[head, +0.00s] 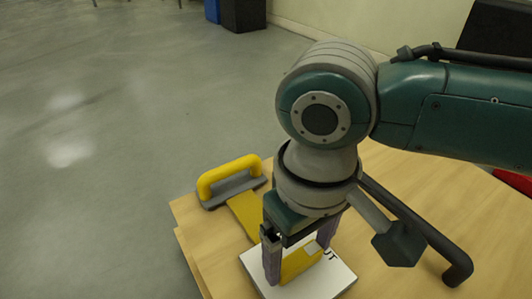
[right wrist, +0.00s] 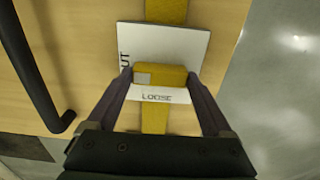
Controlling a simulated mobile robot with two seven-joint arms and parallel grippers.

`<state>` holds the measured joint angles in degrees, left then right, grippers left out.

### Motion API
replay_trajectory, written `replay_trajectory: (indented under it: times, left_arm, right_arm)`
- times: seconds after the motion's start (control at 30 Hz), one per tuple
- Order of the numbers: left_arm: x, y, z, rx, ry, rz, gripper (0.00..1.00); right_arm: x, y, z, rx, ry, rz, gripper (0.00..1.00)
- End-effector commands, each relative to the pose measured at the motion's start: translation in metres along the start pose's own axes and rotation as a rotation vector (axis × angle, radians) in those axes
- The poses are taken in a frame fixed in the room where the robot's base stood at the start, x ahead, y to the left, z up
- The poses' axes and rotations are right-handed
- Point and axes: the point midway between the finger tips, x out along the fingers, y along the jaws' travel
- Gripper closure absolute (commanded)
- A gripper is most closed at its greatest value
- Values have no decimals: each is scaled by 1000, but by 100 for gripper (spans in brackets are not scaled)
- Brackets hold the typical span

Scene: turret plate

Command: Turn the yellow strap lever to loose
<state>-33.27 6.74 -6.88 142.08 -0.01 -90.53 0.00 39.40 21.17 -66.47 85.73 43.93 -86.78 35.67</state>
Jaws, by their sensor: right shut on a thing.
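The yellow strap lever (head: 298,264) sits on a white plate (head: 338,283) on the wooden table. In the right wrist view the lever (right wrist: 170,77) is a yellow block with a grey square at its left end. It lies just above the printed word LOOSE on the plate (right wrist: 190,40). My right gripper (head: 298,252) points down, with one finger on each side of the lever, shut on it. In the right wrist view the gripper's fingers (right wrist: 160,82) reach the lever's two ends. Other letters at the plate's left edge are only partly readable. My left gripper is out of view.
A yellow strap (head: 245,212) runs under the plate. A yellow handle on a grey base (head: 230,178) stands at the table's far left corner. A black bar (right wrist: 30,70) lies beside the plate.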

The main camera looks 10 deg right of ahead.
Motion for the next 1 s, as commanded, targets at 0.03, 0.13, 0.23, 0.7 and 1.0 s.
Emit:
replay_trajectory:
  times: [0.03,0.13,0.23,0.7,1.0]
  left_arm:
    - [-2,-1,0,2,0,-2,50]
    - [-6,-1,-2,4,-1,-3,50]
    - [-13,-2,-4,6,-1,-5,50]
    - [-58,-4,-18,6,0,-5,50]
    - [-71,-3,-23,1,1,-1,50]
  right_arm:
    - [-1,0,0,-4,-1,1,71]
    - [-2,0,0,-20,-2,1,71]
    - [-3,0,1,-55,-2,0,71]
    - [-4,0,1,-425,-5,-1,71]
    - [-2,0,1,-711,-3,-1,71]
